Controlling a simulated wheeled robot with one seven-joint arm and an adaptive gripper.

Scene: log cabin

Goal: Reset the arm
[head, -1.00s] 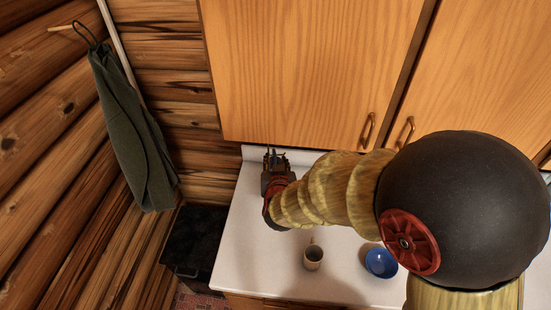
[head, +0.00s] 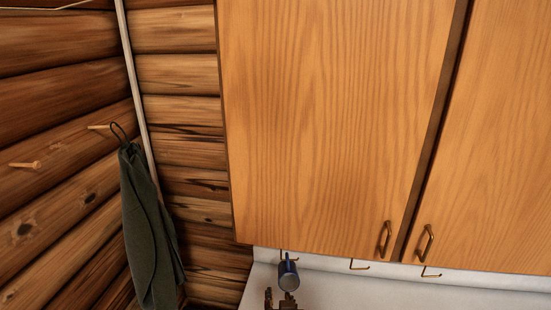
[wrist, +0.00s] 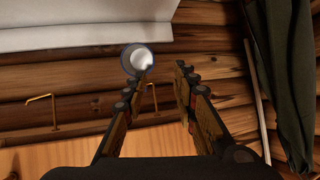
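My gripper (head: 280,301) shows only at the bottom edge of the head view, below a blue mug (head: 289,274). In the wrist view my gripper (wrist: 160,78) has its two fingers spread apart with nothing between them. The mug (wrist: 137,60) shows there with its pale inside, just beyond the left fingertip. The mug seems to hang from a hook under the wall cabinet (head: 330,130). Whether a finger touches it, I cannot tell. The rest of my arm is out of the head view.
Empty brass hooks (head: 360,266) line the cabinet's underside to the right of the mug. The white counter (head: 400,292) lies below, its visible part clear. A dark green cloth (head: 150,235) hangs from a peg on the log wall at the left.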

